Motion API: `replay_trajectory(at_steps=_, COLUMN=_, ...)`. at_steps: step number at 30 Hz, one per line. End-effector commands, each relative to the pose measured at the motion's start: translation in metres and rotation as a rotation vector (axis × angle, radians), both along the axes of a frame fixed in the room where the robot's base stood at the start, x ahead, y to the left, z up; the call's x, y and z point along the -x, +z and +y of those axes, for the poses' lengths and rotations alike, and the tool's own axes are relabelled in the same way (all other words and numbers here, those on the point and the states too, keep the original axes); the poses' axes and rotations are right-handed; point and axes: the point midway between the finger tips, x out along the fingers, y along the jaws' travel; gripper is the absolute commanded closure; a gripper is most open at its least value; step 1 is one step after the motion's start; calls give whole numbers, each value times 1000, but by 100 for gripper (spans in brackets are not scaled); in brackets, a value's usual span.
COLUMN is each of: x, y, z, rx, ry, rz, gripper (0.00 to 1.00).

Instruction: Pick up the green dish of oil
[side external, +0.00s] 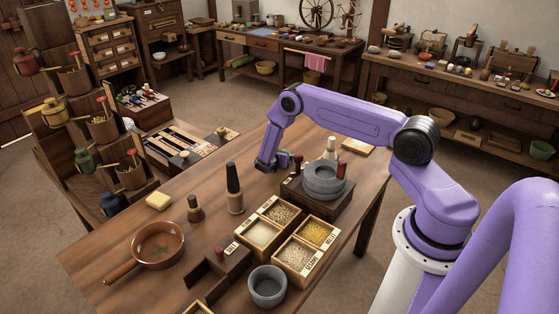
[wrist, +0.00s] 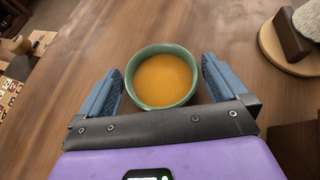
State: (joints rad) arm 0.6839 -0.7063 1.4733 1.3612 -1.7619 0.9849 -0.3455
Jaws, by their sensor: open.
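The green dish of oil (wrist: 162,49) is a round green bowl holding orange-yellow liquid, at the upper middle of the wrist view. My gripper (wrist: 163,72) is open, with one blue-grey finger to the left of the dish and one to the right. The dish sits between the fingers with a gap on both sides, and its near rim is close to the dark palm bar. In the side view my gripper (side external: 272,164) is low over the far part of the table; the dish is mostly hidden there.
A grey stone quern (side external: 324,184) stands close to the right of my gripper, with bottles near it. Compartment boxes of grain (side external: 291,254), a tall brown bottle (side external: 235,190) and a copper pan (side external: 158,243) stand nearer the front. Bare wood lies left of my gripper.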

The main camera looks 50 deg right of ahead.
Motion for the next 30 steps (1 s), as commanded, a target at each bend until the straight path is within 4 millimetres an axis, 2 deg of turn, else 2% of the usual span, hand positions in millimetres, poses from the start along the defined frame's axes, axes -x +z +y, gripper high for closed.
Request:
replay_trajectory(at_steps=6, x=0, y=0, z=-1, rx=0, ry=0, rz=0, gripper=0)
replay_trajectory(at_steps=7, x=0, y=0, z=-1, rx=0, ry=0, rz=0, gripper=6)
replay_trajectory(at_steps=11, x=0, y=0, z=-1, rx=0, ry=0, rz=0, gripper=49)
replay_trajectory(at_steps=22, x=-1, y=6, z=-1, rx=0, ry=0, rz=-2, gripper=49)
replay_trajectory(at_steps=26, x=-2, y=21, z=-1, rx=1, ry=-1, rz=-4, gripper=49)
replay_trajectory(at_steps=30, x=-2, y=45, z=-1, rx=1, ry=-1, rz=-4, gripper=49)
